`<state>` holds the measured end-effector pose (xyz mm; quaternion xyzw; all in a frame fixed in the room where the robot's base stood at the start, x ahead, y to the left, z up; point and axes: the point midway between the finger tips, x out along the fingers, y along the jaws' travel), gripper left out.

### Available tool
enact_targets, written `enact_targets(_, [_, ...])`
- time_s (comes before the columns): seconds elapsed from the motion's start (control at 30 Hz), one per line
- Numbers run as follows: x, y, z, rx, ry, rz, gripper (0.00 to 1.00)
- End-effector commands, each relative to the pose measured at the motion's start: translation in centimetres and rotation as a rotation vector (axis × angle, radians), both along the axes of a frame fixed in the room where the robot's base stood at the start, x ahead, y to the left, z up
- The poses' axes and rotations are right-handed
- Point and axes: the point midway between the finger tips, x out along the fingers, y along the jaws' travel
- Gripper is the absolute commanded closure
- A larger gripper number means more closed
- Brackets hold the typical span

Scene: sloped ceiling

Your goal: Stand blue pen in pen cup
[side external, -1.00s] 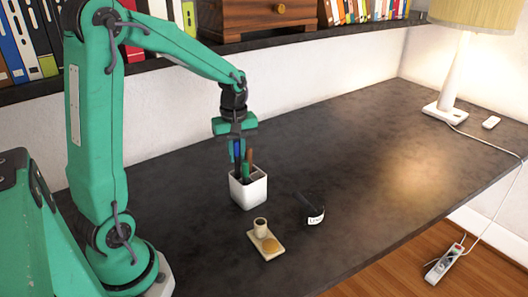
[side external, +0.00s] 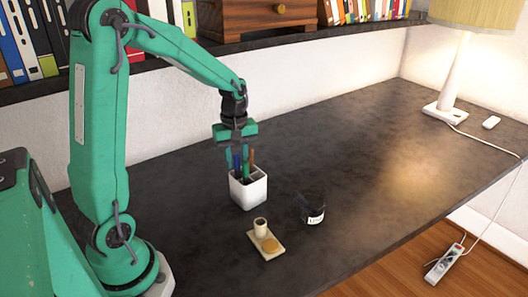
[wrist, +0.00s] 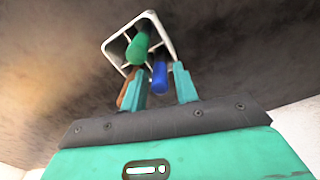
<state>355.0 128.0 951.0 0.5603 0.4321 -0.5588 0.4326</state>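The white square pen cup (side external: 249,193) stands upright on the dark desk, and its divided rim shows in the wrist view (wrist: 111,49). The blue pen (side external: 237,163) is in the cup, close to upright, and it also shows in the wrist view (wrist: 159,76). A green pen (wrist: 137,48) and a brown pen (wrist: 127,92) stand in the cup too. My gripper (side external: 241,159) is just above the cup. Its fingers (wrist: 161,70) are spread on either side of the blue pen, with a visible gap on the right. The pen's lower end is hidden inside the cup.
A small tray (side external: 255,244) with a little cup and a round biscuit lies in front of the pen cup. A dark labelled jar (side external: 311,208) stands to the right. A lamp (side external: 457,80) is at the far right. The desk's right half is mostly clear.

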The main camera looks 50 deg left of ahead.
Motion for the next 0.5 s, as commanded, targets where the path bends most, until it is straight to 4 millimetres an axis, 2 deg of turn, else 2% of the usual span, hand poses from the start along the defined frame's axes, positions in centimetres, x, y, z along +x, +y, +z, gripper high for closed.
enact_targets(0.5, [0.03,0.01,0.59,0.0,-0.001,0.0,0.58])
